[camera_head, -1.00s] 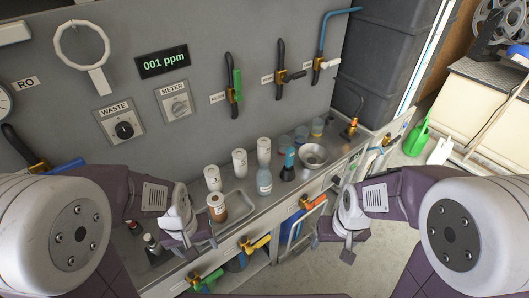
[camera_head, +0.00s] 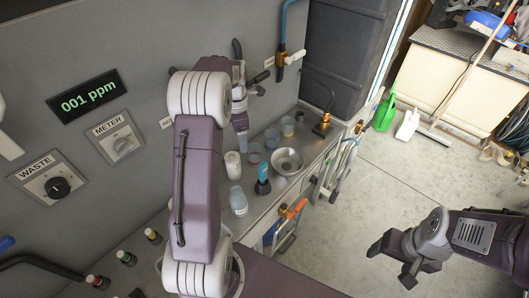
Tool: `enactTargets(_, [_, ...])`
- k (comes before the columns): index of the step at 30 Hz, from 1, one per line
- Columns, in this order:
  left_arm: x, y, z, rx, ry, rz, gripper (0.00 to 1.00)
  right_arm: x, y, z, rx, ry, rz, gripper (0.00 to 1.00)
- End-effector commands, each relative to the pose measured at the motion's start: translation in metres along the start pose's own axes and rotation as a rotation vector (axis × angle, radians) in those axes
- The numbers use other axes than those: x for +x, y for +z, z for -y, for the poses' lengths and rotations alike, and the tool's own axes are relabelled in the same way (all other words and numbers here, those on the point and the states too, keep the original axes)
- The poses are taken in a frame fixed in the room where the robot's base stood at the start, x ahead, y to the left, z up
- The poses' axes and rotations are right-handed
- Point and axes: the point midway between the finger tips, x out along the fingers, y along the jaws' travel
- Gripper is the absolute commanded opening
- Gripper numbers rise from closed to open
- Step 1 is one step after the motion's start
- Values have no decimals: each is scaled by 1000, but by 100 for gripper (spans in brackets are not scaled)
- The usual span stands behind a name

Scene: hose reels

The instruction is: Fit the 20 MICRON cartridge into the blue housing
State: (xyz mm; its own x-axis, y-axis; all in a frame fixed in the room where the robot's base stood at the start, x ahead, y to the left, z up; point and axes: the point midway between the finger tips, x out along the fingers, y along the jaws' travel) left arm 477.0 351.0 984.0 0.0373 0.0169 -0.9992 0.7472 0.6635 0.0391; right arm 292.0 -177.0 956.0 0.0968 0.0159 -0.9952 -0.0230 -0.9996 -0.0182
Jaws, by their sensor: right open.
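One white cylinder (camera_head: 233,165), likely a cartridge, stands on the metal bench; its label is too small to read. My raised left arm hides the bench beside it. My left gripper (camera_head: 240,118) is above and beyond that cylinder, seen edge-on, so its jaw gap is unclear. My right gripper (camera_head: 396,265) is open and empty over the floor at lower right, away from the bench. A blue part (camera_head: 270,235) shows below the bench front, under an orange valve (camera_head: 284,211); I cannot tell if it is the blue housing.
A pale bottle (camera_head: 238,201), a blue-topped dark item (camera_head: 263,178), a steel bowl (camera_head: 287,162) and several small cups (camera_head: 271,138) stand on the bench. A dark bin (camera_head: 345,60) is behind. Green (camera_head: 384,113) and white (camera_head: 407,124) cans stand on open floor.

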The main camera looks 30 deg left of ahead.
Motion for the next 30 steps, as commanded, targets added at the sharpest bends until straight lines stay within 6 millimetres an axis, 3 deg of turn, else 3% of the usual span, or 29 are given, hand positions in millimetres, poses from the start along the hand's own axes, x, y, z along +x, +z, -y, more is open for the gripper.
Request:
enactTargets(3, [16, -24, -2, -52, -43, -17, 77, -5, 0, 0, 0, 0, 0, 73])
enactTargets(6, [17, -32, -3, -70, -46, -18, 77, -5, 0, 0, 0, 0, 0, 73])
enactTargets(9, [21, -32, -3, -69, -47, -18, 77, -5, 0, 0, 0, 0, 0, 73])
enactTargets(15, [51, -32, -1, -67, -48, -19, 77, -6, 0, 0, 0, 0, 0, 73])
enactTargets(21, [60, -33, -1, -67, -46, -18, 77, -6, -1, 0, 0, 0, 0, 73])
enactTargets(30, [106, -37, 0, -66, -47, -18, 77, -10, -1, 0, 0, 0, 0, 73])
